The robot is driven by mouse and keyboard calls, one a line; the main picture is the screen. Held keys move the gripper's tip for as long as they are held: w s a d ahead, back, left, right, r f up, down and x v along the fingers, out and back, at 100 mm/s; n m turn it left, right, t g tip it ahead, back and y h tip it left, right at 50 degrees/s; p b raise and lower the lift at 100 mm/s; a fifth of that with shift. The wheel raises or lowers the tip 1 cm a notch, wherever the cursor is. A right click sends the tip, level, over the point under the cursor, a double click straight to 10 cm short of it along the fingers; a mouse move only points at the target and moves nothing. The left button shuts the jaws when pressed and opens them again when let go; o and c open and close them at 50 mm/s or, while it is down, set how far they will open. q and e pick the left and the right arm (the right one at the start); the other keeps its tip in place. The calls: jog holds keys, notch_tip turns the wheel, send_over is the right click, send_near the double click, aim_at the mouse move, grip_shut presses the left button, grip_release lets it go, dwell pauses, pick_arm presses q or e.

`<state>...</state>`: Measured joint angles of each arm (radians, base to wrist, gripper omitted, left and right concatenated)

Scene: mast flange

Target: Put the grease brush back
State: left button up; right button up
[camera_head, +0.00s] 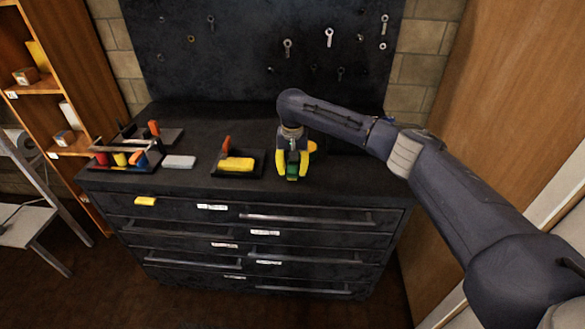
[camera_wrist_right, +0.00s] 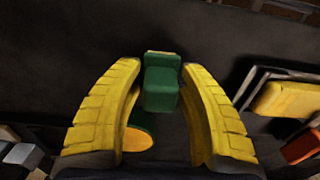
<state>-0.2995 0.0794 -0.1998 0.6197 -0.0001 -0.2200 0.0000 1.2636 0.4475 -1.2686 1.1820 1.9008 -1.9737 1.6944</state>
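My right gripper (camera_head: 291,173) points down over the bench's front part, its yellow fingers apart. A green block (camera_head: 292,171) with a pale far edge is between the fingers; in the right wrist view this block (camera_wrist_right: 161,88) shows a small gap to each finger. It may be part of the grease brush, but I cannot tell. A round yellow-orange piece with a green rim (camera_wrist_right: 137,139) is partly hidden behind the left finger in that view. It also shows beside the gripper in the head view (camera_head: 312,147). My left gripper is not in view.
A black tray (camera_head: 216,172) with a yellow block and an orange part is left of the gripper. Farther left are a grey block (camera_head: 179,162) and a dark rack (camera_head: 112,166) with colored items. A pegboard (camera_head: 250,50) stands behind. A yellow piece (camera_head: 145,201) is at the drawer front.

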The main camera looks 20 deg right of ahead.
jog(key=shift+o, duration=0.8)
jog(key=shift+r, duration=0.1)
notch_tip(320, 180, up, 12)
jog(key=shift+r, duration=0.1)
